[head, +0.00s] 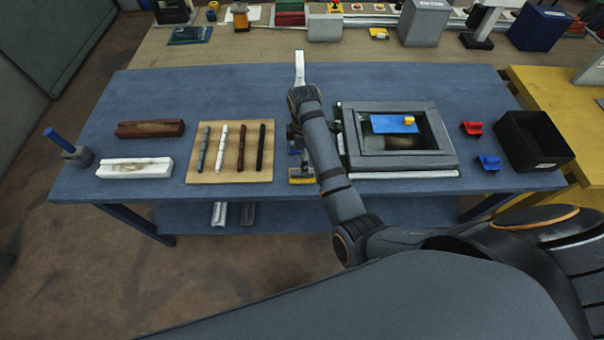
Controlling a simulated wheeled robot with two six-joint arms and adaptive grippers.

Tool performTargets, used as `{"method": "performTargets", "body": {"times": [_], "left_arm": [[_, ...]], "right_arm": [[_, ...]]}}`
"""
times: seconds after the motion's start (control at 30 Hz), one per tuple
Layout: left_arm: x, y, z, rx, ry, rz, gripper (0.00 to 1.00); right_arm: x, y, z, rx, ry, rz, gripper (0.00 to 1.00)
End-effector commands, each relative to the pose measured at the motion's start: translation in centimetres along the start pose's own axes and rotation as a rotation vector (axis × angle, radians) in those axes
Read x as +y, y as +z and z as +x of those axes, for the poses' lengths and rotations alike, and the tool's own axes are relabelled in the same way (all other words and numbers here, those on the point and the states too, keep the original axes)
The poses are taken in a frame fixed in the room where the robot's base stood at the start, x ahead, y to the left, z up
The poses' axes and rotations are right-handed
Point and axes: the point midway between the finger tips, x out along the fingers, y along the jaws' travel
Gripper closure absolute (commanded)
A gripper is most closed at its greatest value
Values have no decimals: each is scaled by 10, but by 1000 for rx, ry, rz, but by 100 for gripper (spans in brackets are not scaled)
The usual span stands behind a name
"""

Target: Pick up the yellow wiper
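The yellow wiper (302,181) lies near the front edge of the blue table, between the wooden board and the dark frame. Its yellow strip faces the front, and its upper part is partly hidden by my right arm. My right arm comes in from the right and its forearm reaches over the table. My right gripper (294,142) is mostly hidden behind the forearm, just behind the wiper. I cannot tell whether it touches the wiper or whether its fingers are open. My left gripper is not in view.
A dark frame (449,160) holds a blue plate (385,124) with a yellow piece. A board (195,178) with several rods lies left. Red (471,128) and blue (488,162) pieces and a black bin (548,155) are right. The table's back strip is mostly clear.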

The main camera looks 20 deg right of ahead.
Motion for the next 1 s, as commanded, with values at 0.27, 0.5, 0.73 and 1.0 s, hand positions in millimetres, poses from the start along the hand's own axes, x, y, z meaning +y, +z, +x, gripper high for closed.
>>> {"method": "performTargets", "body": {"times": [0.27,0.5,0.73,1.0], "left_arm": [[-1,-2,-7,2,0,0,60],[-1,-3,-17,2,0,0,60],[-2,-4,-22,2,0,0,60],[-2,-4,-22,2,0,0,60]], "right_arm": [[-1,0,38,-1,-2,1,17],[-5,-2,54,-2,-6,2,17],[-5,-5,89,-1,0,3,17],[-5,-5,92,0,0,3,20]]}}
